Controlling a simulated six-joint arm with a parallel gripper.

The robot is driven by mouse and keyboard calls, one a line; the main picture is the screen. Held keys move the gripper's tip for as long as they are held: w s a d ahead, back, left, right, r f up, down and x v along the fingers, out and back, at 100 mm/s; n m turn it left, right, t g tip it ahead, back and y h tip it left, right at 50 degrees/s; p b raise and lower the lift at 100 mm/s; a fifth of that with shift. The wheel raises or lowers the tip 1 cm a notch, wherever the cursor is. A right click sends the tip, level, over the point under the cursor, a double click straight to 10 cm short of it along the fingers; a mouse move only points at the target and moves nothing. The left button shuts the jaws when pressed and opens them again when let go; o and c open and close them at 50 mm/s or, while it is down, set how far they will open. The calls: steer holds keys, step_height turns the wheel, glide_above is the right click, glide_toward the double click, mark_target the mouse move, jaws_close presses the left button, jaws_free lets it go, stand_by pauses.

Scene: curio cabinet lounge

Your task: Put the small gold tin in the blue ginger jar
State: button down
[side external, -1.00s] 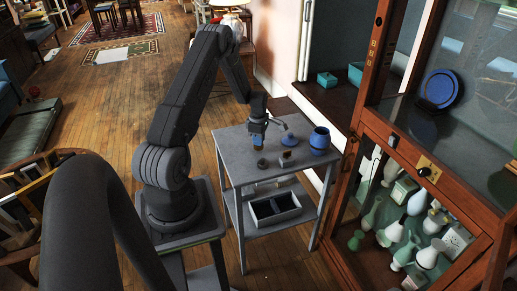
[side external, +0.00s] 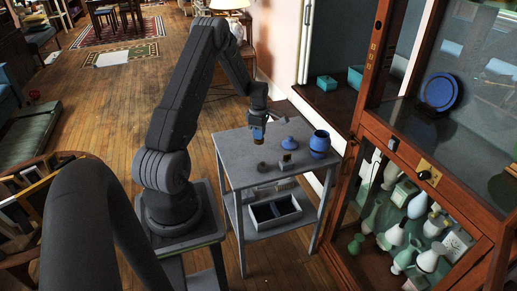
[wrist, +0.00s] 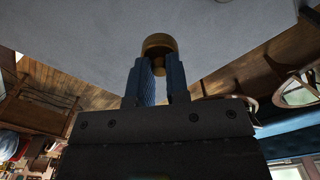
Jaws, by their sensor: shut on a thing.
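My gripper (side external: 258,139) is shut on the small gold tin (wrist: 158,43), which sits between its blue fingertips in the wrist view. In the side view the gripper points down over the left part of the grey table, and the tin shows only as a tiny gold-brown spot. The blue ginger jar (side external: 320,143) stands upright near the table's right corner, to the right of my gripper and apart from it. Its mouth faces up and looks uncovered. A blue lid-like piece (side external: 290,143) lies on the table between gripper and jar.
A small dark ring-like thing (side external: 262,168) and a small dark block with a pale face (side external: 287,158) are on the tabletop (side external: 238,163). A glass cabinet (side external: 362,130) stands close on the right.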

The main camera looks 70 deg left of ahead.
steer(key=w+d+r+m, duration=0.2)
steer(key=w+d+r, duration=0.1)
steer(key=w, duration=0.4)
steer(key=w+d+r+m, duration=0.1)
steer(key=w+d+r, duration=0.2)
steer(key=w, duration=0.5)
steer(key=w+d+r+m, duration=0.2)
steer(key=w+d+r, duration=0.1)
steer(key=w, duration=0.4)
steer(key=shift+a+f, duration=0.2)
steer(key=shift+f, duration=2.75)
steer(key=c, duration=1)
jaws_free()
steer(key=shift+c, duration=0.2)
step_height(320, 180, up, 14)
